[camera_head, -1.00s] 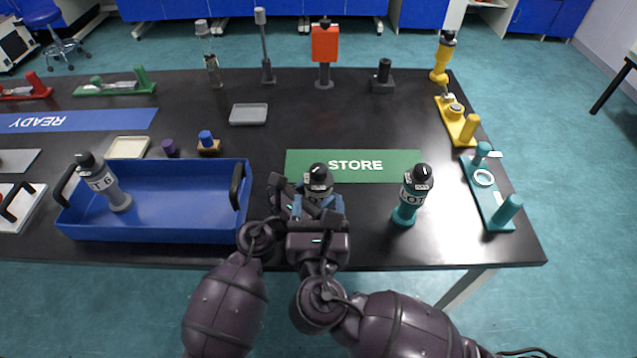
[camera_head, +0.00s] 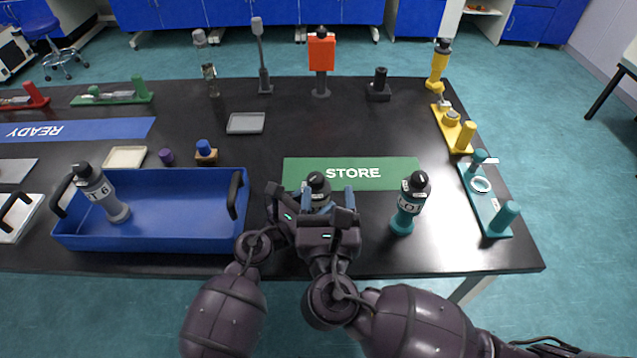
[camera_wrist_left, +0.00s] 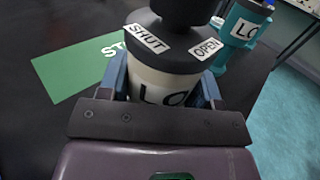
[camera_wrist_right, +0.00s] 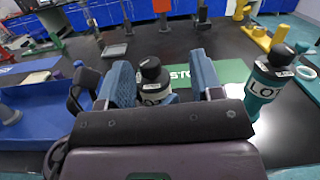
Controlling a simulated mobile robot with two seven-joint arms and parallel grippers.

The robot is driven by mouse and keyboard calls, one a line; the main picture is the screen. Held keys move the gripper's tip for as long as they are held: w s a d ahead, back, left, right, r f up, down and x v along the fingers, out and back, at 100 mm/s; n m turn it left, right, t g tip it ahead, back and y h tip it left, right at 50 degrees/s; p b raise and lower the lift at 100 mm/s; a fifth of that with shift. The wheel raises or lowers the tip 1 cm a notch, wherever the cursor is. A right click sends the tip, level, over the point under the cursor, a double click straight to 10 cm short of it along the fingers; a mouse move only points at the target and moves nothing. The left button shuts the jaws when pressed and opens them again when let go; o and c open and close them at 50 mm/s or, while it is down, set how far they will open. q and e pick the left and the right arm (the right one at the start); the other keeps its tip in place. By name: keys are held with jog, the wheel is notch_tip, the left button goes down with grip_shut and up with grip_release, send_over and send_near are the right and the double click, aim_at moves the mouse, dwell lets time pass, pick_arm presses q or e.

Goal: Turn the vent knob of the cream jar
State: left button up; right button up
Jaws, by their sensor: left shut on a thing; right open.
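The cream jar has a black top; in the head view its black knob (camera_head: 317,184) shows between my grippers. In the left wrist view its cream body (camera_wrist_left: 158,82) and black collar with SHUT and OPEN labels are close, and the knob is cut off at the top edge. My left gripper (camera_wrist_left: 164,92) is shut on the jar's body, a blue finger on each side. My right gripper (camera_wrist_right: 161,75) is open and empty; the jar (camera_wrist_right: 152,72) shows beyond and between its fingers in the right wrist view. The jar's base is hidden in the head view.
A teal jar (camera_head: 408,206) stands close on the right. A blue tray (camera_head: 180,242) with a grey jar (camera_head: 101,194) is on the left. The green STORE mat (camera_head: 395,172) lies just behind. A teal stand (camera_head: 490,208) is near the right table edge.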

jog(key=w+d+m+g, duration=0.55)
jog(key=w+d, duration=0.45)
jog(key=w, duration=0.5)
jog(key=m+g+y, duration=0.9)
jog(key=m+g, duration=0.4)
jog(key=g, duration=0.1)
send_near(318, 177)
jog(key=x, duration=0.9)
jog(key=shift+a+f, duration=0.15)
jog(key=shift+a, duration=0.05)
